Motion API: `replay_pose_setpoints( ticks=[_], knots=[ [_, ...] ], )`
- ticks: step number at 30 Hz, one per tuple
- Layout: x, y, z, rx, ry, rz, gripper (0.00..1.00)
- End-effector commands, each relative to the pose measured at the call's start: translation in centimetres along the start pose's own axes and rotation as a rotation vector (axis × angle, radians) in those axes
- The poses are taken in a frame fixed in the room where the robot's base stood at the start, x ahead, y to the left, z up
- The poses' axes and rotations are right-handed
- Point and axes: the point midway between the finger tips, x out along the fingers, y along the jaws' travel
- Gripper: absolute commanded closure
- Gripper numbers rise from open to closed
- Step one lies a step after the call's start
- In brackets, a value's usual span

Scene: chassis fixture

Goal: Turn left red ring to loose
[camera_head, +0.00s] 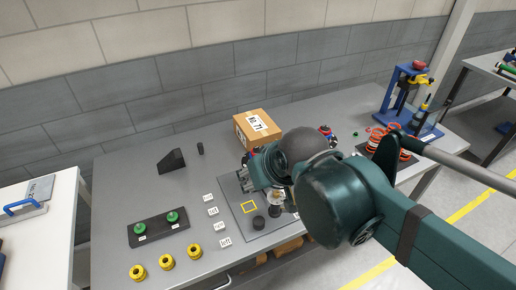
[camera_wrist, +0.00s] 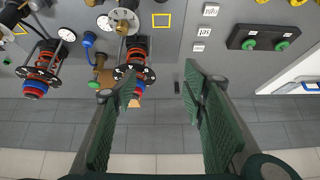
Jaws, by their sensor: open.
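In the wrist view, two upright-looking assemblies with orange-red coils and black perforated discs show at the upper left. One has a red ring (camera_wrist: 38,84) next to blue parts at its end. I cannot tell for sure which is the left red ring. My gripper (camera_wrist: 150,82) is open, its two green fingers wide apart with nothing held between them. In the head view, my arm hides most of the assemblies; a small red and blue part (camera_head: 326,132) shows behind it.
A cardboard box (camera_head: 256,124) stands at the table's back. A black plate with green knobs (camera_head: 158,229), yellow rings (camera_head: 167,262), white labels (camera_head: 211,211) and a dark wedge (camera_head: 172,160) lie left. A blue stand (camera_head: 402,98) is at right. A brass fitting (camera_wrist: 98,62) is near my left finger.

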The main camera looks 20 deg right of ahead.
Motion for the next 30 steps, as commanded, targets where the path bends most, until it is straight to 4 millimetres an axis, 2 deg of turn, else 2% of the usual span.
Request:
replay_pose_setpoints(
  ticks=[8,30],
  knots=[
    [-0.4,0.5,-2.1,0.161,-0.056,0.012,0.57],
    [0.5,2.7,-9.0,0.848,-0.268,0.152,0.57]
  ],
)
